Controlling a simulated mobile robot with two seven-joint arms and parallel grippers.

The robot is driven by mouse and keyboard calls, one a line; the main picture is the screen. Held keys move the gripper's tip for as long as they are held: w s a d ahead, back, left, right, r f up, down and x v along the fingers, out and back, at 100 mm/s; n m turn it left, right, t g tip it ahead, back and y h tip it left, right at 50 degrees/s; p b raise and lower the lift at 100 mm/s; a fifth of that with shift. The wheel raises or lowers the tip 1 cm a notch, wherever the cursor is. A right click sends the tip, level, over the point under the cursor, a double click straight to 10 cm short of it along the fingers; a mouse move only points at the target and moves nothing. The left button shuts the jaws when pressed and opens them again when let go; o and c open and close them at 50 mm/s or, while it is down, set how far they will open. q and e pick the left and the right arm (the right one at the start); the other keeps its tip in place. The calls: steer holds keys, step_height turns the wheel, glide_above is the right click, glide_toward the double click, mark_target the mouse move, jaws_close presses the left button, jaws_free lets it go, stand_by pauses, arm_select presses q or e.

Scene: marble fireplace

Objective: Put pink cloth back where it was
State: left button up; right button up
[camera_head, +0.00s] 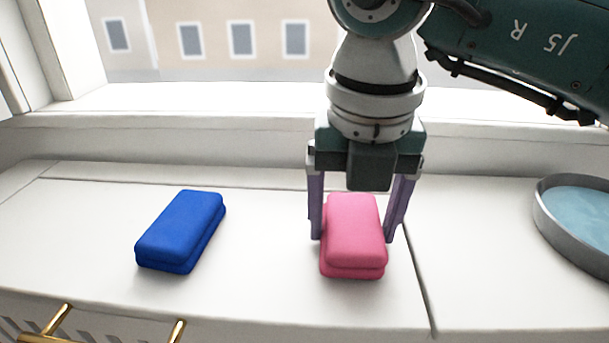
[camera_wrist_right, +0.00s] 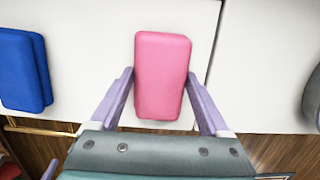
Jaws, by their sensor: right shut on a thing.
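The pink cloth (camera_head: 354,237) is a folded, two-layer block on the white counter in the head view. It also shows in the right wrist view (camera_wrist_right: 161,75), between the fingers. My right gripper (camera_head: 360,236) comes down from above, with one purple finger on each side of the cloth. It is shut on the pink cloth. The cloth appears to be at the counter surface; I cannot tell whether it is slightly lifted.
A blue folded cloth (camera_head: 181,231) lies on the counter to the left, with bare counter between it and the pink one. A round grey basin with blue water (camera_head: 577,222) stands at the right. A window is behind, and brass handles (camera_head: 177,331) are at the front edge.

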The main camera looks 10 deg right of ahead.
mark_target(355, 231)
steer(key=o, duration=1)
steer(key=shift+f, duration=0.1)
steer(key=shift+r, duration=0.4)
steer(key=r+p, duration=0.1)
steer(key=r, duration=0.2)
steer(key=s+r+p, duration=0.1)
steer(key=r, duration=0.3)
steer(key=r+p, duration=0.1)
steer(key=r, duration=0.3)
steer(key=shift+s+a+r, duration=0.2)
steer(key=shift+s+a, duration=0.05)
steer(key=shift+s, duration=0.05)
